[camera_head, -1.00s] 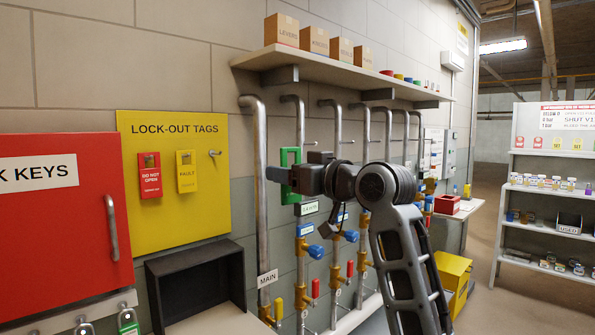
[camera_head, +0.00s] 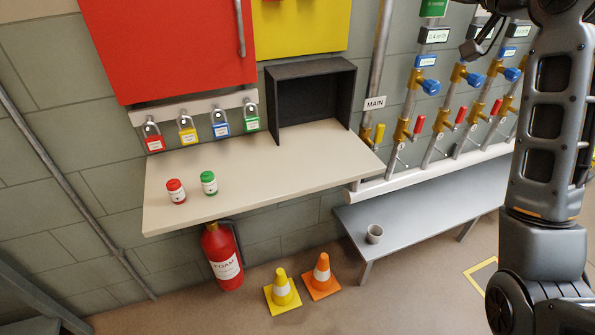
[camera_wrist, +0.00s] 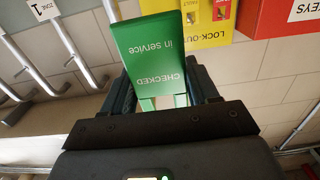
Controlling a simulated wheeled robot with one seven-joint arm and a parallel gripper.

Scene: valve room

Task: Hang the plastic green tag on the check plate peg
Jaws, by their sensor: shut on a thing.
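The green tag (camera_wrist: 152,50) fills the middle of the wrist view. It is a flat plate with white lettering, "CHECKED in service", which reads upside down there. My gripper (camera_wrist: 163,92) is shut on the tag's near end, with a dark finger on each side. In the head view only the lower end of a green piece, which looks like the tag (camera_head: 433,8), shows at the top edge. The gripper itself is out of that view. I cannot make out the check plate or its peg in the current views.
Vertical pipes with blue and red valve handles (camera_head: 431,87) stand on the right. A beige shelf (camera_head: 270,180) holds two small jars and a black open box (camera_head: 350,100). Padlocks hang above it. A grey bench (camera_head: 420,220) holds a cup. Cones (camera_head: 282,287) and an extinguisher (camera_head: 222,256) stand below.

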